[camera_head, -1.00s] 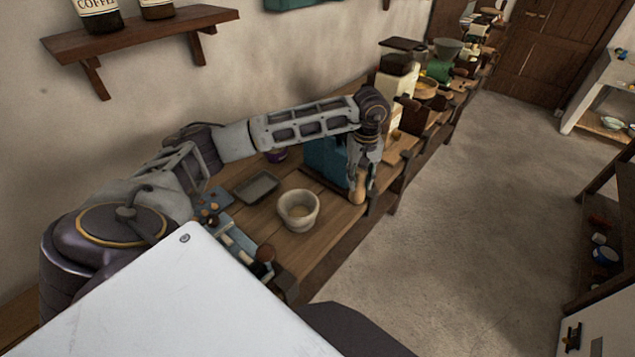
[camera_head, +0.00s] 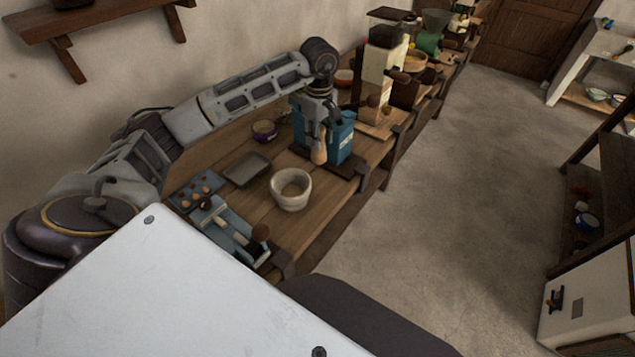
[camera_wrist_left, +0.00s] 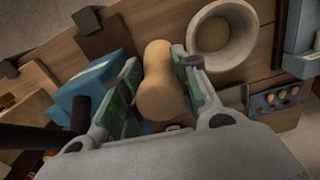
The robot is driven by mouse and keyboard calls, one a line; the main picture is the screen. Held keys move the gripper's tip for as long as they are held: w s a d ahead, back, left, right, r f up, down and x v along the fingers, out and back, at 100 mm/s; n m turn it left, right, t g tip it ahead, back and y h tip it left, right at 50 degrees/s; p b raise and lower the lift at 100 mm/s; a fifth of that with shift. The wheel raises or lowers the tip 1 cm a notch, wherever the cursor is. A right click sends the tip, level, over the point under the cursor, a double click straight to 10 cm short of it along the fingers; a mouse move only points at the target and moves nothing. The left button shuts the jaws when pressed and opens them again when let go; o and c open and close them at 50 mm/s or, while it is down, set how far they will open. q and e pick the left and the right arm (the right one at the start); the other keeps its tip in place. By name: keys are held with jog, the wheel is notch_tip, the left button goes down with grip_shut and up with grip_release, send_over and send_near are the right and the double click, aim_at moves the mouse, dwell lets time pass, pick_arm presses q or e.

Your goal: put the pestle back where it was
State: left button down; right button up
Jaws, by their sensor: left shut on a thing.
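The pestle (camera_head: 319,151) is a pale wooden piece with a rounded, waisted end. My left gripper (camera_head: 320,130) is shut on it and holds it pointing down, in front of the blue box-like machine. In the left wrist view the pestle (camera_wrist_left: 158,85) sits between the two green-padded fingers of my left gripper (camera_wrist_left: 155,90). The mortar (camera_head: 291,194) is an off-white round bowl on the wooden counter, nearer than the pestle and apart from it. It also shows in the left wrist view (camera_wrist_left: 190,38), beside the gripper, with a tan inside. My right gripper is not in view.
The blue machine (camera_head: 341,138) stands just behind the gripper. A grey tray (camera_head: 247,169), a small purple bowl (camera_head: 264,131) and a blue tray with round brown items (camera_head: 195,187) lie left of the mortar. Grinders (camera_head: 381,65) stand farther along the counter.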

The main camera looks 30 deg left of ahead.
aim_at(319, 154)
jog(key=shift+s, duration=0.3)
pick_arm(q)
jog(key=shift+f, duration=0.65)
notch_tip(319, 154, down, 4)
jog(key=shift+f, duration=0.45)
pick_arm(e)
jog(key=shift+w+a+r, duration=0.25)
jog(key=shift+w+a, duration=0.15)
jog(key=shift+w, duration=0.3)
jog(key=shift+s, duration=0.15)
pick_arm(q)
jog(key=shift+f+p, duration=0.3)
jog(key=shift+f, duration=1.6)
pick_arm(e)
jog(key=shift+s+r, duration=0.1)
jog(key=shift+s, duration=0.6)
